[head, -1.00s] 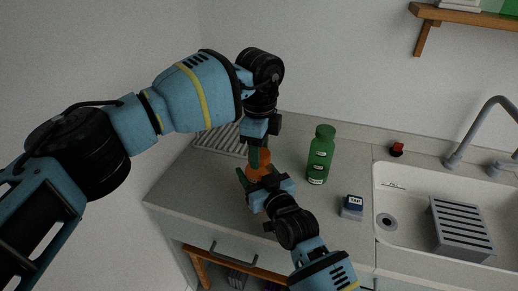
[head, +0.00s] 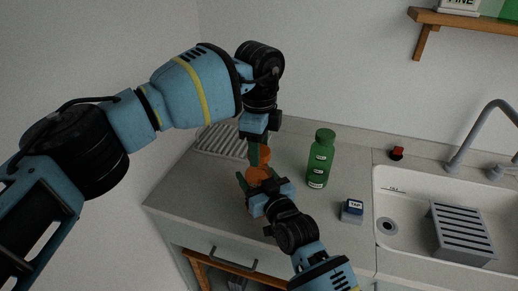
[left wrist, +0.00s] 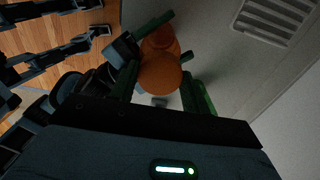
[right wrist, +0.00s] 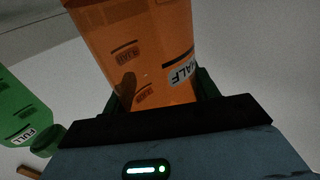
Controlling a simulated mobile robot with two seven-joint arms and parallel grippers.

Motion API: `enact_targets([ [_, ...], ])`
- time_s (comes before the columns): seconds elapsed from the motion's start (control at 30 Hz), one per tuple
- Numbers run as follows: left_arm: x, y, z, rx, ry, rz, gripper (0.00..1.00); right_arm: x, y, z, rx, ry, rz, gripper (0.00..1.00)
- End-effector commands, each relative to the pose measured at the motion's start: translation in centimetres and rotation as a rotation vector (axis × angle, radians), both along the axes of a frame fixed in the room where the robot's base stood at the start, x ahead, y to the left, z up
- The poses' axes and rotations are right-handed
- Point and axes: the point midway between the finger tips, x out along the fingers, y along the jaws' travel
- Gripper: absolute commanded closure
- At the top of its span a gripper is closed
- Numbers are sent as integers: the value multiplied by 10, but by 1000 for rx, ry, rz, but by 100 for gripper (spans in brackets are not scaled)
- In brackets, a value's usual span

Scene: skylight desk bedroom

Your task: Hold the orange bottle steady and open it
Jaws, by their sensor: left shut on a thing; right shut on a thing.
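The orange bottle (head: 257,174) stands over the counter in the head view, its body between the fingers of my right gripper (head: 262,181). The right wrist view shows its translucent orange body (right wrist: 140,50) with a HALF mark, gripped by the right fingers. My left gripper (head: 259,155) comes from above and is shut on the round orange cap (head: 265,154). In the left wrist view the cap (left wrist: 160,74) sits between the green fingers, with more orange behind it. The cap looks raised and slightly offset from the body; the fingers partly hide any gap.
A green bottle (head: 320,160) stands to the right on the counter (head: 215,190). A dark blue block marked TAP (head: 352,211) lies nearer the sink (head: 410,210). A ribbed drying area (head: 222,142) is behind left. A red-topped item (head: 397,152) stands by the sink.

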Motion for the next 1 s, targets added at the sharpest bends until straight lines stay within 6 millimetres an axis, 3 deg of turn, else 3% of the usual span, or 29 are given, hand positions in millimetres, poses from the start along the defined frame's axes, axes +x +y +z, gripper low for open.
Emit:
enact_targets([
  [0.43,0,0,4,0,-1,0,80,0,0,-1,-1,3,0,100],
  [0.8,0,-1,40,0,-1,-1,80,0,0,-1,-1,3,0,100],
  [1.0,0,0,41,-1,1,-1,80,0,0,-1,-1,2,0,100],
])
